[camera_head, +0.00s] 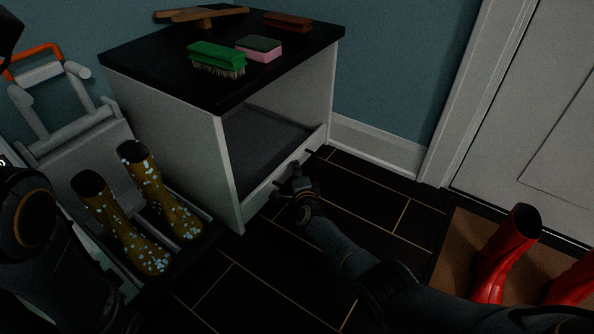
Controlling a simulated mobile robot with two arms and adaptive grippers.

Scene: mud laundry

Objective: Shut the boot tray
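The boot tray (276,190) is the low white-fronted tray with a dark floor (262,133) inside the open-fronted white cabinet (180,135). Its front looks about level with the cabinet's front edges; a small gap cannot be ruled out. My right gripper (293,178) is at the middle of the tray's front, close to or touching it. The gripper is dark and small here, so its finger opening is unclear. My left arm shows at the lower left; its gripper is not visible.
Brushes (217,57) and a pink-and-green sponge (259,48) lie on the black top. Yellow spotted boots (132,232) stand left of the cabinet, near a grey folding frame (70,135). Red boots (507,252) stand on a brown mat (458,247) at right. Dark floor before the cabinet is clear.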

